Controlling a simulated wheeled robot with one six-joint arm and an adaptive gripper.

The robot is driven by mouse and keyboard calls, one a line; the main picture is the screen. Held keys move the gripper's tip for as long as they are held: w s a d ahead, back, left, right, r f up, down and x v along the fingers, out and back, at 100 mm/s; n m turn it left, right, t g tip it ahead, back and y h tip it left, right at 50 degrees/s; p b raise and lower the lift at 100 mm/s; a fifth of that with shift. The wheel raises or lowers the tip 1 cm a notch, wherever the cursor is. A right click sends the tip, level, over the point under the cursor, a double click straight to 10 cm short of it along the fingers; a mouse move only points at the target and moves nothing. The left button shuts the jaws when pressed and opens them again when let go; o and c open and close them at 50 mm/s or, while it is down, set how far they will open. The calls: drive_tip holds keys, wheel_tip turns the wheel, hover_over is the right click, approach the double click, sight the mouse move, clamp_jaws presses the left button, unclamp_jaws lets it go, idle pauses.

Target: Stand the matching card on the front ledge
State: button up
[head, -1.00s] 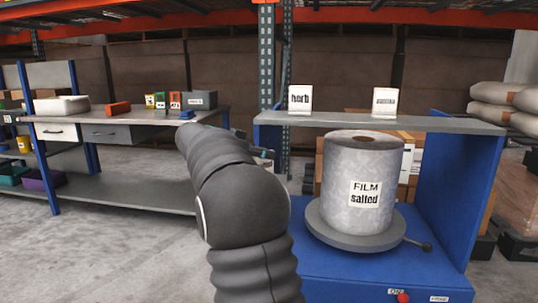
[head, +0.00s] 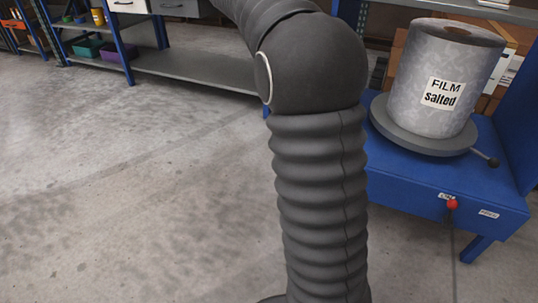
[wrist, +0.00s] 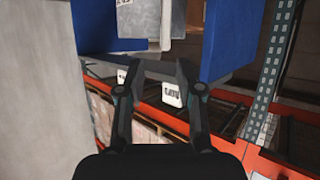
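A large grey roll (head: 440,65) labelled "FILM salted" stands upright on a round grey turntable (head: 425,140) on the blue stand (head: 400,180), at the right of the head view. The wrist view looks upside down. In it, my gripper (wrist: 160,66) has its two fingers apart, with no held object visible. A white card (wrist: 172,93) shows between the fingers, seemingly beyond them on the grey shelf; its word is unreadable. A second white card (wrist: 122,77) is partly hidden by the left finger. My gripper is outside the head view. I cannot pick out the front ledge with certainty.
The stand's front has a red knob (head: 452,204) and small labels; a lever (head: 492,162) sticks out from the turntable. A workbench (head: 190,66) with a lower shelf stands at the back left. Concrete floor (head: 130,190) is clear. Orange rack beams (wrist: 160,117) show behind the cards.

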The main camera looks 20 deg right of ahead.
drive_tip(key=s+a+f+n+t+y, duration=0.3)
drive_tip(key=s+a+f+n+y, duration=0.3)
drive_tip(key=s+a+f+n, duration=0.3)
drive_tip(key=s+a+f+n+t+y, duration=0.3)
drive_tip(key=s+a+f+n+y, duration=0.4)
drive_tip(key=s+a+f, duration=0.5)
drive_tip(key=s+a+n, duration=0.2)
drive_tip(key=s+a, duration=0.3)
drive_tip(key=s, duration=0.3)
drive_tip(key=shift+s, duration=0.2)
wheel_tip(320, 180, up, 4)
drive_tip(key=p, duration=0.4)
